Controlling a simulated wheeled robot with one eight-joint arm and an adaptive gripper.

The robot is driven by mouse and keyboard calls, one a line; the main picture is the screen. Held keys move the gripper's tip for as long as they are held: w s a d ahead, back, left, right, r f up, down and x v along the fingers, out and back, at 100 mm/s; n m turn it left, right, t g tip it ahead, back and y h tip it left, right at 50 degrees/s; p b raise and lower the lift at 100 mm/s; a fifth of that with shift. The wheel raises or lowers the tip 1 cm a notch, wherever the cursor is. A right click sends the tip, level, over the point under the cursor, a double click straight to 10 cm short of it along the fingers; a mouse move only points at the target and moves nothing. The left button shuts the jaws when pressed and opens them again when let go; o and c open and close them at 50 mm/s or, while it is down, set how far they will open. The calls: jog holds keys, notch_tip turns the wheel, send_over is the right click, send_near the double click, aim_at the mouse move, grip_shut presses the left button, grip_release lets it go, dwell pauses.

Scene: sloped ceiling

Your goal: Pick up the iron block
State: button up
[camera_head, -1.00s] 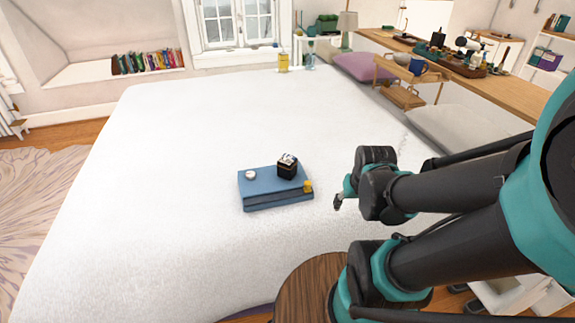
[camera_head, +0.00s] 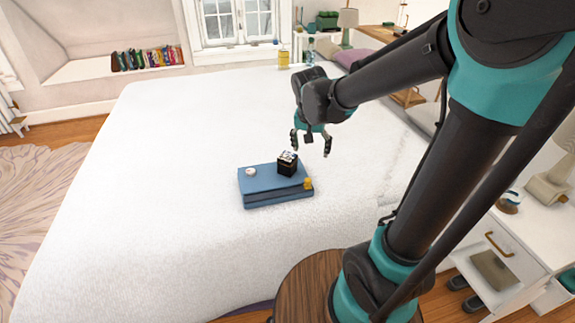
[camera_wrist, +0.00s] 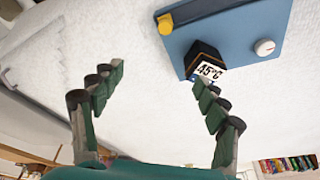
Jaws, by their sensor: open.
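A black block (camera_head: 287,169) with a pale printed top stands on a blue box or book stack (camera_head: 262,199) on the white bed; it is the likeliest iron block. In the wrist view the block (camera_wrist: 201,52) shows a label reading "45°C", just beyond my right fingertip. My gripper (camera_head: 311,147) is open and empty, above and a little right of the block in the head view. In the wrist view the gap between my fingers (camera_wrist: 158,78) shows only white bedding. The gripper does not appear to touch the block.
A small white round thing (camera_head: 250,171) and a small yellow thing (camera_head: 308,184) also sit on the blue box. The white bed (camera_head: 150,180) around it is clear. A round wooden top (camera_head: 303,285) is in front, and a white drawer unit (camera_head: 510,255) is at right.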

jog(key=m, duration=0.2)
send_near(288, 155)
jog(key=v, duration=0.3)
jog(key=shift+h, duration=0.4)
jog(key=x, duration=0.7)
jog(key=a+x, duration=0.1)
jog(key=x, duration=0.3)
jog(key=shift+f, duration=0.15)
jog(key=shift+s+x, duration=0.15)
jog(key=shift+x, duration=1.3)
jog(key=shift+s+x, duration=0.2)
jog(key=shift+x, duration=1.25)
jog(key=shift+a+f, duration=0.1)
grip_shut()
